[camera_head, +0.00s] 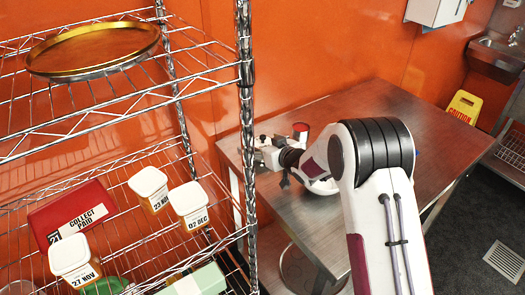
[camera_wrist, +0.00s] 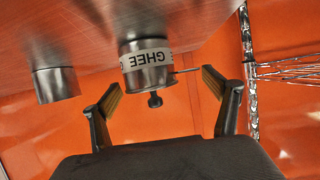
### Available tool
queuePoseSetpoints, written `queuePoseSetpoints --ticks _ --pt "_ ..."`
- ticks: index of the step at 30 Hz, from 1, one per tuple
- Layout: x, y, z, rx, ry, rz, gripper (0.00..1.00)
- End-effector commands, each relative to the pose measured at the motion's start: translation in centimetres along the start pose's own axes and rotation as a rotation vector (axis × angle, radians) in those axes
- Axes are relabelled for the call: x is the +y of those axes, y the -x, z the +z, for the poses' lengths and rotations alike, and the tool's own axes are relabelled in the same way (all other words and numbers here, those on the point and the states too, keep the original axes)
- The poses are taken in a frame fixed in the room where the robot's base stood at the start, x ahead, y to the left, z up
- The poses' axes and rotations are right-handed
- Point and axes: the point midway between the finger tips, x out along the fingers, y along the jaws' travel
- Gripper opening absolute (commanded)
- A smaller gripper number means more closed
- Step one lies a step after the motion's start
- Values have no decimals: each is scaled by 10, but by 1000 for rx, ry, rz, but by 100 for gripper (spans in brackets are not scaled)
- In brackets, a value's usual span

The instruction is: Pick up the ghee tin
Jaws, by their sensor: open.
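In the wrist view, which is upside down, the ghee tin (camera_wrist: 146,68) is a silver cylinder with a white band reading GHEE. Its lid has a dark knob, and a thin rod sticks out beside it. It stands upright on the steel table (camera_wrist: 215,20). My gripper (camera_wrist: 162,84) is open, its two fingers spread to either side of the tin with gaps, holding nothing. In the head view my arm reaches over the table and the gripper is small near its left part; I cannot clearly tell the ghee tin there.
A second silver tin (camera_wrist: 55,84) stands beside the ghee tin. A red-topped object (camera_head: 300,131) is near my wrist. A wire rack (camera_head: 245,100) at the left holds a brass tray (camera_head: 92,48) and white-lidded tubs (camera_head: 189,205). The table's right part is clear.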

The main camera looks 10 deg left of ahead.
Motion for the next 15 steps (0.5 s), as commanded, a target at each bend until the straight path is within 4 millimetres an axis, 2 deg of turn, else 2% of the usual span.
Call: queuePoseSetpoints --ticks 14,15 --pt "0 0 0 0 0 0 87" --pt "0 0 0 -1 0 0 85"
